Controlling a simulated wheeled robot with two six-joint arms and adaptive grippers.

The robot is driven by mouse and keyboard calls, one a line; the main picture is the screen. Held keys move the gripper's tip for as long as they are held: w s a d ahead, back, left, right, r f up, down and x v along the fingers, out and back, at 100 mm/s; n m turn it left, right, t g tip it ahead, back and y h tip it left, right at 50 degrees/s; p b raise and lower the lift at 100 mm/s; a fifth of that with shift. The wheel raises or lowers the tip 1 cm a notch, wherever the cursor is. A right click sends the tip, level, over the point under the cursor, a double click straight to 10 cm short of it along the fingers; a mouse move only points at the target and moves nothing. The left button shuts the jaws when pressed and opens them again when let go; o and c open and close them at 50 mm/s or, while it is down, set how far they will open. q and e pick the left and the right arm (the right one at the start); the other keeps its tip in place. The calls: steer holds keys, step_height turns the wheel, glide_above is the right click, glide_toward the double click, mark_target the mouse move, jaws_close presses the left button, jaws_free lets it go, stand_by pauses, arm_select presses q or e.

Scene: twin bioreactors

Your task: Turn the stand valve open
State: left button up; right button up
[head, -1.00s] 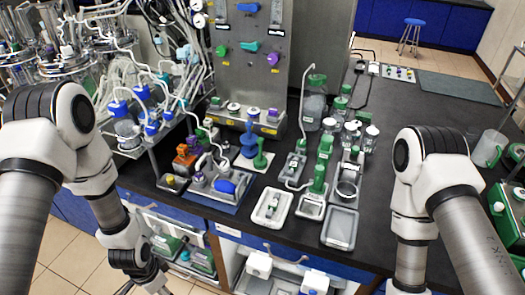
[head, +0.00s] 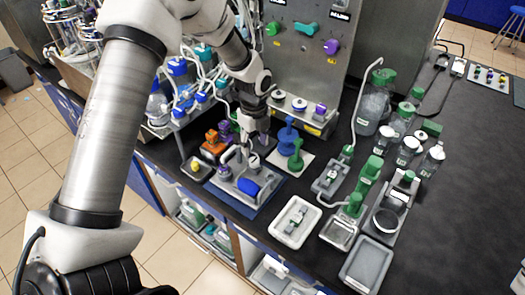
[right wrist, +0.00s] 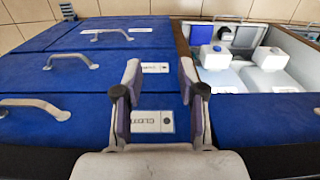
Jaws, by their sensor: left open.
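My left arm reaches over the bench in the head view. My left gripper (head: 256,140) points down among small fittings and is open; its fingertips are small and partly hidden. Near it are a metal stand on a blue tray with a blue part (head: 248,186), an orange valve-like block (head: 213,143), and blue (head: 287,137) and green (head: 296,157) upright fittings. I cannot tell which is the stand valve, nor whether the gripper touches anything. In the right wrist view my right gripper (right wrist: 160,95) is open and empty in front of blue cabinet drawers.
A steel panel (head: 303,70) with green, teal and purple handles stands behind. Bottles (head: 376,100) and green-topped fittings stand to the right. A white tray (head: 295,222) and a grey tray (head: 367,266) lie near the front edge.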

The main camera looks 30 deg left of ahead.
mark_target(255, 159)
arm_select(q)
steer(key=shift+s+f+p, duration=0.35)
steer(key=shift+s+f, duration=0.75)
steer(key=shift+f, duration=0.1)
steer(key=f, duration=0.1)
steer(key=w+f, duration=0.1)
steer(key=shift+w+d+f, duration=0.1)
steer(key=shift+d+f, duration=0.05)
steer(key=shift+f, duration=0.15)
steer(key=shift+w+f, duration=0.25)
steer(key=shift+s+r, duration=0.15)
steer(key=shift+s, duration=0.05)
steer(key=shift+c, duration=0.7)
steer(key=shift+s+r, duration=0.15)
steer(key=shift+s, duration=0.05)
steer(key=c, duration=0.5)
jaws_close()
arm_select(e)
steer(key=shift+s+d+r, duration=0.1)
steer(key=shift+s+r, duration=0.3)
steer(key=shift+r, duration=0.3)
